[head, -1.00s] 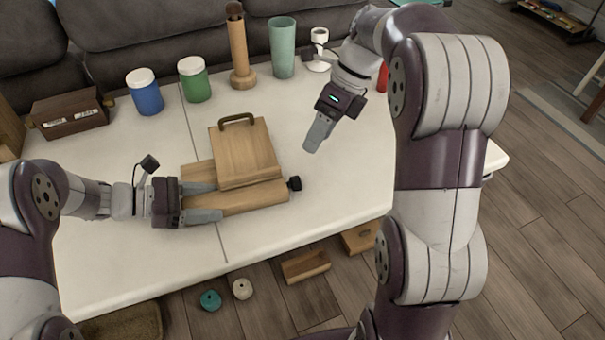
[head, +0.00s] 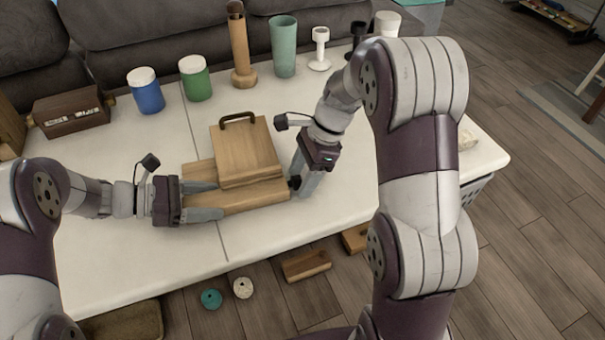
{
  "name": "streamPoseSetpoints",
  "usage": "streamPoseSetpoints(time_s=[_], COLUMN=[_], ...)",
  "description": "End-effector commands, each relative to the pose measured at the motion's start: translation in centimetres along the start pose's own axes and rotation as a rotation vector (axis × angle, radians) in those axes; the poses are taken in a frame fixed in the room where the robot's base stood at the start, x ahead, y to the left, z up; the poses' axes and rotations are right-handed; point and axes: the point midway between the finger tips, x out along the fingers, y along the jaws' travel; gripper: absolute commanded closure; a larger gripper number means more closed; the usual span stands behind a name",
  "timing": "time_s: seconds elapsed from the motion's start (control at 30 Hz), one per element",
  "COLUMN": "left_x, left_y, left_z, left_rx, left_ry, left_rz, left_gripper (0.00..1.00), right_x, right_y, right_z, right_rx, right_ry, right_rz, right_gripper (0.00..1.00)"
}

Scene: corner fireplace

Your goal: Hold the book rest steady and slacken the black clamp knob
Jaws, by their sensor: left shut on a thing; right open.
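The wooden book rest (head: 245,153) lies on the white table, with a tilted board, a dark handle at its top and a flat base. My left gripper (head: 212,201) is shut on the left end of the book rest's base. The black clamp knob (head: 295,183) sits at the right end of the base, partly hidden by my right gripper. My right gripper (head: 303,185) is open and points down at the knob, its fingers close around or beside it. I cannot tell whether they touch the knob.
A blue jar (head: 146,91), a green jar (head: 195,78), a wooden cylinder (head: 240,50), a teal tumbler (head: 284,47) and a white stand (head: 319,50) line the back of the table (head: 115,240). A wooden box (head: 72,112) stands at the left. The table front is clear.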

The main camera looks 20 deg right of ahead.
Motion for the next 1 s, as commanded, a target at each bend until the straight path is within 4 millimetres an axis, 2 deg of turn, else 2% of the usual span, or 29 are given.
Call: streamPoseSetpoints(time_s=[0.27, 0.43, 0.47, 0.73, 0.97, 1.0], left_x=[-0.01, 0.0, 0.0, 0.0, 0.01, 0.0], left_y=[0.01, 0.01, 0.01, 0.0, -0.01, -0.01], left_z=[0.01, 0.01, 0.01, 0.01, -0.01, -0.01], left_rx=[0.0, 0.0, 0.0, 0.0, 0.0, 0.0], left_ry=[0.0, 0.0, 0.0, 0.0, 0.0, 0.0], left_rz=[0.0, 0.0, 0.0, 0.0, 0.0, 0.0], left_gripper=[0.8, 0.8, 0.8, 0.8, 0.8, 0.8], right_x=[0.28, 0.26, 0.26, 0.28, 0.23, 0.23], right_y=[0.01, 0.01, 0.01, -0.28, -0.23, -0.23], right_z=[0.02, 0.01, 0.01, 0.02, 0.0, 0.0], right_rx=[0.0, 0.001, 0.001, 0.047, 0.05, 0.05], right_ry=[0.0, 0.0, 0.0, -0.002, 0.0, 0.0], right_rz=[0.0, 0.0, 0.0, 0.114, 0.121, 0.121], right_gripper=[0.4, 0.95, 0.97, 0.97, 0.97, 0.63])
